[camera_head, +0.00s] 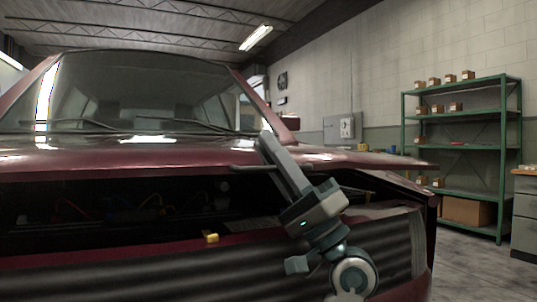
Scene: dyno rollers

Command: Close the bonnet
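The dark red bonnet (110,162) of a car spans the view below the windscreen. It is lowered most of the way, with a wide dark gap between its front edge and the car's front panel (130,272). Engine parts and coloured cables show dimly in the gap.
A small yellow part (211,238) sits on the front panel's top edge. A green shelf rack (461,115) with small boxes stands at the right, beside a grey cabinet (526,215). A grey box (340,128) hangs on the wall. Floor is clear between car and rack.

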